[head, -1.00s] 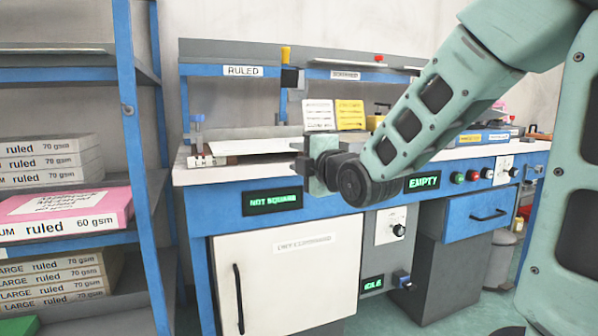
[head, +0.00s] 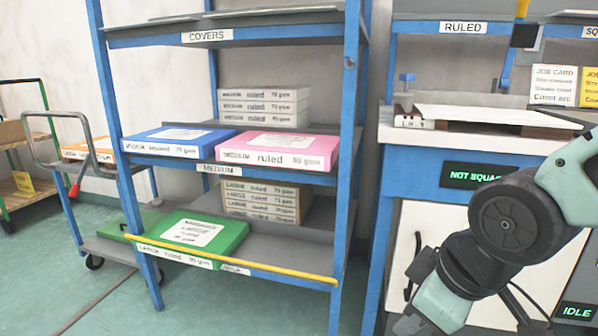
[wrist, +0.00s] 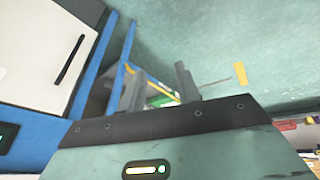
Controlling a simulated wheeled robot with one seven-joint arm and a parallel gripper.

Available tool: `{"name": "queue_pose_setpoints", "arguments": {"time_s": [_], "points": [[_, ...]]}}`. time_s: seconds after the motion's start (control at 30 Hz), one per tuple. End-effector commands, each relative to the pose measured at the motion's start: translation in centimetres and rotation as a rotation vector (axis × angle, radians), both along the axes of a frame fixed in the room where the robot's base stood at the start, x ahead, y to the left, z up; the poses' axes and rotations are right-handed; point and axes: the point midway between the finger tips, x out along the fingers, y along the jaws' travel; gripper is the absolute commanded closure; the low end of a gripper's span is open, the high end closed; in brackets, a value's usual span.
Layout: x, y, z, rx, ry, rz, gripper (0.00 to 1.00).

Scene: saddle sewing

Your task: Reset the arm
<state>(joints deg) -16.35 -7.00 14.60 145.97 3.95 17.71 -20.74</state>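My arm crosses the lower right of the head view, in front of the blue bench (head: 400,163). It bends at a dark round joint, and its end points down and left toward the bottom edge. The fingers there are cut off or hard to make out. In the wrist view the two grey fingers of my gripper (wrist: 159,88) stand apart with nothing held between them. Beyond them the wrist view shows the floor (wrist: 215,50), a blue post and a blurred strip of yellow and green.
A blue shelf rack (head: 352,150) with a yellow front bar (head: 235,262) holds blue, pink and green paper packs. A trolley (head: 72,215) stands left of it. The bench's white cabinet door (head: 408,250) is behind my arm. Open floor (head: 250,300) lies in front of the rack.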

Motion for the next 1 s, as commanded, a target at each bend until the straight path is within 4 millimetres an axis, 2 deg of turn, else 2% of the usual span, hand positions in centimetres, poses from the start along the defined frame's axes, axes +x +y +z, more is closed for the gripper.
{"name": "queue_pose_setpoints", "arguments": {"time_s": [0.03, 0.1, 0.23, 0.27, 0.3, 0.57, 1.0], "points": [[-2.3, 0.8, -0.7, -0.011, 0.084, -0.021, 0.67], [-5.3, 1.3, -1.5, -0.038, 0.193, -0.065, 0.67], [-10.6, 1.6, -2.3, -0.118, 0.366, -0.150, 0.67], [-11.1, 1.5, -1.6, -0.129, 0.384, -0.166, 0.67], [-10.8, 1.4, -0.1, -0.122, 0.376, -0.168, 0.67], [-10.6, 1.4, 5.6, -0.119, 0.373, -0.166, 0.67], [-10.6, 1.4, 19.2, -0.119, 0.371, -0.166, 0.67]]}}
